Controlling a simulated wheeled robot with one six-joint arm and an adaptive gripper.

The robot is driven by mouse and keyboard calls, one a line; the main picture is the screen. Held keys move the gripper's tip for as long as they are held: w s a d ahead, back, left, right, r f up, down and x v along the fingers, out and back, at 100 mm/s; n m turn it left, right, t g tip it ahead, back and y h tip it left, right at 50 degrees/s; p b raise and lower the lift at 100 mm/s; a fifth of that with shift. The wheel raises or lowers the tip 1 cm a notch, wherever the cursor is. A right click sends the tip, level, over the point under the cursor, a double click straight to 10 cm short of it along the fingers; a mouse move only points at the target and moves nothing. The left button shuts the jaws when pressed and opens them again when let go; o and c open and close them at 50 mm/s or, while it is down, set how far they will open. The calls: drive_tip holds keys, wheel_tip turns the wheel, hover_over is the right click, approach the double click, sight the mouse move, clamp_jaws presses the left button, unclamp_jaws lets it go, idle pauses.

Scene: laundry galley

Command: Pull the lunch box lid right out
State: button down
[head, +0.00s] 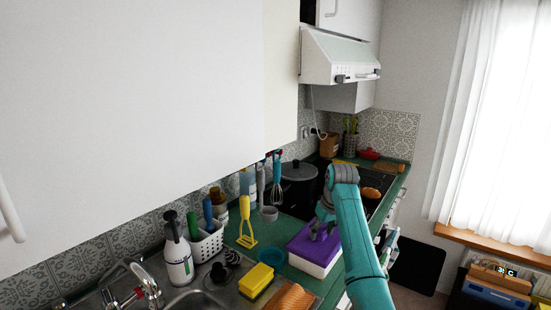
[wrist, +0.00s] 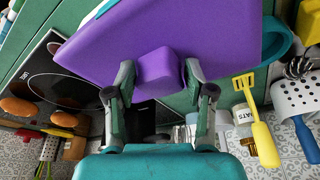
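The lunch box (head: 318,268) is white and stands on the green counter, with its purple lid (head: 301,243) on top. The lid fills the upper part of the wrist view (wrist: 225,35), with a block-shaped purple handle (wrist: 159,70) on it. My gripper (wrist: 160,76) has one finger on each side of this handle, with no clear gap at the fingertips. In the head view my gripper (head: 322,228) is over the lid, and my arm hides part of the box's right side.
A yellow sponge (head: 257,280) and the sink lie nearer, to the left. A dark pot (head: 298,184) and the black hob with bread (head: 371,193) are behind. Wall cabinets hang above the left counter.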

sight(322, 229)
drive_tip(key=shift+r, duration=0.95)
idle(0.7)
drive_tip(key=shift+r, duration=1.95)
